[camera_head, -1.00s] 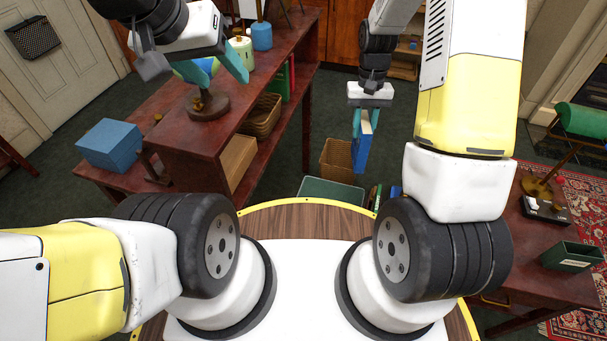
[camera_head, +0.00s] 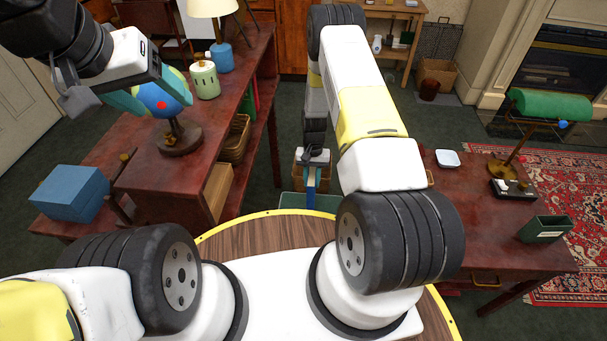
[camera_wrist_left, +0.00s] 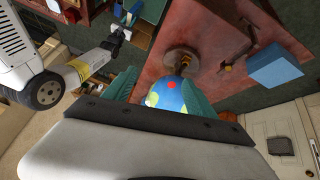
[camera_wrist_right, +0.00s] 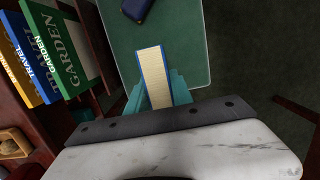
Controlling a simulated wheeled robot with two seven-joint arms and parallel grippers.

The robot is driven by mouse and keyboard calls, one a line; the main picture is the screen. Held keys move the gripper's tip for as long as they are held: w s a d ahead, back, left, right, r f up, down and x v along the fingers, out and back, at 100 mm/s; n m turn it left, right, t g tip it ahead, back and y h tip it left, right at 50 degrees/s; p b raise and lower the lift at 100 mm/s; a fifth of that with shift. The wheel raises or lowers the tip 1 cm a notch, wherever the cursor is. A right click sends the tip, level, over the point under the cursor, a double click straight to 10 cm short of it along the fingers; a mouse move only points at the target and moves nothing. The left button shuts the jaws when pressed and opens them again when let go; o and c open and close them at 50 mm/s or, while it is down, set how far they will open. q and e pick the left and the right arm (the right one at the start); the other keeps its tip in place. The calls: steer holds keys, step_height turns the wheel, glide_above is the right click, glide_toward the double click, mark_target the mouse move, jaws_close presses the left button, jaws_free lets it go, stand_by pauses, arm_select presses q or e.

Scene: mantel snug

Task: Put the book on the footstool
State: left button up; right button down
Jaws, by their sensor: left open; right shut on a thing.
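The blue book (camera_head: 310,184) is held in my right gripper (camera_head: 313,172), which is shut on it and hangs beyond my base. In the right wrist view the book's pale page edge (camera_wrist_right: 153,76) shows between the teal fingers. A green top with rounded corners (camera_wrist_right: 190,35), which looks like the footstool, lies under the book in that view. It shows partly in the head view (camera_head: 290,205), with the rest hidden by my base. Whether the book touches it I cannot tell. My left gripper (camera_head: 152,90) is open and empty, with the globe (camera_wrist_left: 166,94) seen between its fingers.
A dark blue item (camera_wrist_right: 137,8) lies on the green top. Upright books (camera_wrist_right: 52,50) stand left of it. The red-brown shelf desk (camera_head: 150,178) is at left with a lamp, jar and blue box (camera_head: 70,193). Another desk (camera_head: 470,225) is at right.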

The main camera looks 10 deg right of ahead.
steer(key=shift+f, duration=3.1)
steer(key=c, duration=1.1)
jaws_free()
